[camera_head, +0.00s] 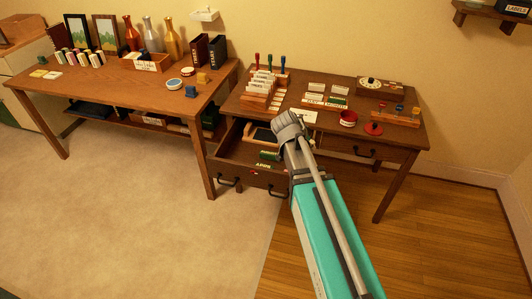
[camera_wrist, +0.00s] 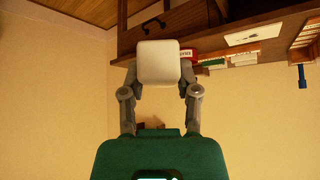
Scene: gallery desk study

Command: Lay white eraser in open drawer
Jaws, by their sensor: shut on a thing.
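The white eraser (camera_wrist: 158,62) shows in the wrist view as a pale rounded block between the two fingers of my gripper (camera_wrist: 158,78), which is shut on it. In the head view my gripper (camera_head: 288,126) is at the front edge of the right desk, over the right part of the open drawer (camera_head: 228,152). My wrist hides the fingertips and the eraser there. The drawer is pulled out under the desk's left side. It holds a dark tray with a light wooden rim (camera_head: 262,133) and a green item (camera_head: 268,156).
The right desk (camera_head: 330,115) carries a card rack (camera_head: 262,88), stamps, small boxes and a red-and-white round tin (camera_head: 348,118). A closed drawer (camera_head: 350,148) is to the right of my arm. The left desk (camera_head: 120,88) stands close by. Open floor lies in front.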

